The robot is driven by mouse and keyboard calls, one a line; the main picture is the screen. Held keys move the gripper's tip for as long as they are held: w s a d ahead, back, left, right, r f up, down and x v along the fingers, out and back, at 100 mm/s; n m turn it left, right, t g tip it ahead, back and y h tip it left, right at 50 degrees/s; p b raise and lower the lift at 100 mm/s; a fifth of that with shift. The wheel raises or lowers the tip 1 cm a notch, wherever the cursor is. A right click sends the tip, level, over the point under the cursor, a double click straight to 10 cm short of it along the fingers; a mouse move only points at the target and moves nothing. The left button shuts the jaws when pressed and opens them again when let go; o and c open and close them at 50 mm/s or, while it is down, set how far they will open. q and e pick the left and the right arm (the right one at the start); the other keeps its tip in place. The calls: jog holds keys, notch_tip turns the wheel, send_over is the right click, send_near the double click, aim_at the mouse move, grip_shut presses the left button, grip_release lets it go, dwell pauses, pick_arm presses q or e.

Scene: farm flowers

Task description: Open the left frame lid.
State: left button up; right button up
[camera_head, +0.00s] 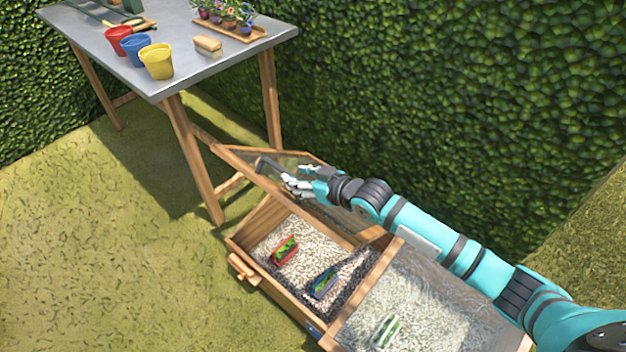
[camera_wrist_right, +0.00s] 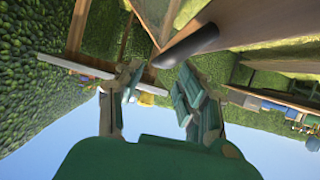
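The left frame lid (camera_head: 240,163), a wooden frame with a clear pane, stands raised and tilted up at the back of the left compartment. Its dark handle (camera_head: 266,166) is on the upper part of the lid. My right gripper (camera_head: 297,180) is at the lid, close to the handle, and hides part of the lid. In the right wrist view my right gripper (camera_wrist_right: 160,75) has its fingers apart, with the dark handle (camera_wrist_right: 192,43) just beyond the fingertips; I cannot tell whether they touch. My left gripper is not in view.
The open left compartment (camera_head: 263,283) holds pale gravel, dark soil, a red planter (camera_head: 285,250) and a blue planter (camera_head: 322,284). The right lid (camera_head: 440,268) lies closed. A grey table (camera_head: 195,45) with pots stands behind left; a hedge (camera_head: 450,90) rises behind.

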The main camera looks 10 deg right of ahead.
jog(key=v, duration=0.5)
jog(key=shift+s+d+r, duration=0.1)
jog(key=shift+s+d, duration=0.05)
jog(key=shift+s, duration=0.05)
